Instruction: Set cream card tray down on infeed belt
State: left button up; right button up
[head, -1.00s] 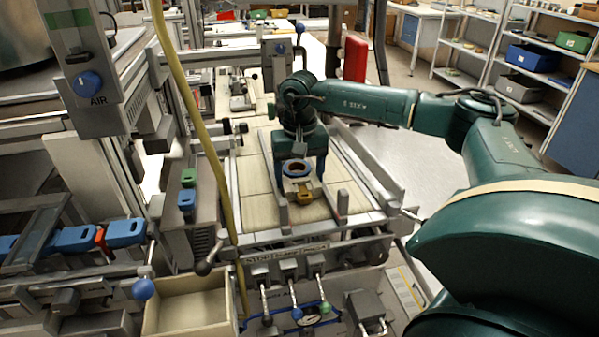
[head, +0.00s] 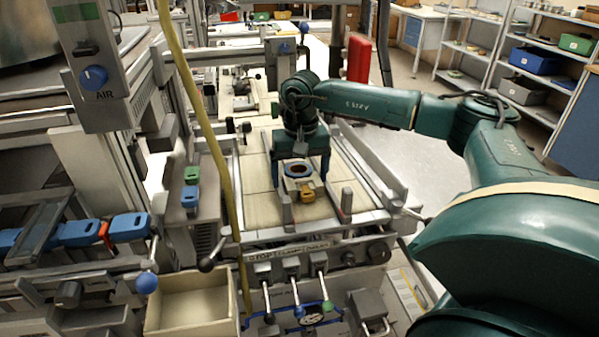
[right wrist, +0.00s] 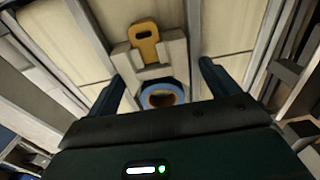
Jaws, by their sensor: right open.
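The cream card tray (head: 291,186) is a small pale block carrying a blue ring with a dark centre and an orange-yellow tag at its near end. It rests on the pale infeed belt (head: 258,172), between two grey rails. In the right wrist view the tray (right wrist: 174,51) shows with its yellow tag above and the blue ring partly hidden by my gripper body. My right gripper (head: 302,180) is open, pointing down. Its dark blue fingers (right wrist: 165,90) stand on either side of the tray, with gaps visible. My left gripper is out of view.
Grey posts (head: 346,201) and side rails border the belt's near end. A yellow hose (head: 206,135) hangs at left. An empty cream bin (head: 190,330) and levers (head: 294,290) are in front. Blue and green tags (head: 190,196) lie on a ledge to the left.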

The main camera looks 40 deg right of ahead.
jog(key=shift+s+d+f, duration=0.2)
jog(key=shift+s+f, duration=0.1)
jog(key=shift+f, duration=0.25)
notch_tip(320, 180, up, 13)
jog(key=shift+w+r, duration=0.15)
jog(key=shift+w, duration=0.05)
jog(key=shift+d, duration=0.1)
